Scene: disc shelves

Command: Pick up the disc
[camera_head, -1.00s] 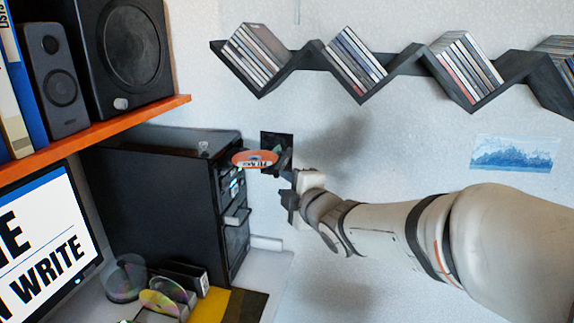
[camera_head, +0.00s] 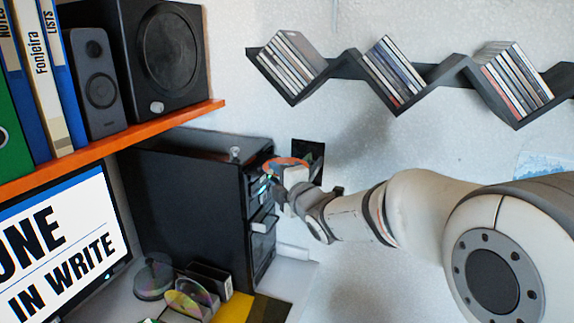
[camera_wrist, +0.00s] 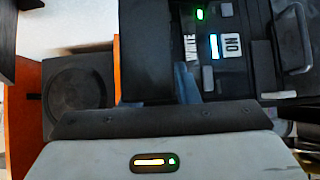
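An orange-rimmed disc (camera_head: 290,161) shows in the head view at the upper front of the black computer tower (camera_head: 190,190). Only its far rim is visible; my gripper and wrist hide the rest. My gripper (camera_head: 274,183) is right at the tower's front, beside and slightly below the disc's visible rim. I cannot tell whether it touches the disc. In the wrist view, grey finger parts (camera_wrist: 187,82) show against the dark tower front (camera_wrist: 245,50), and no disc can be made out there. The finger gap is not clear in either view.
An orange shelf (camera_head: 130,145) with speakers (camera_head: 165,55) and binders hangs above the tower. A zigzag disc rack (camera_head: 345,72) is on the wall. Loose shiny discs (camera_head: 188,298) and a monitor (camera_head: 62,245) are below.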

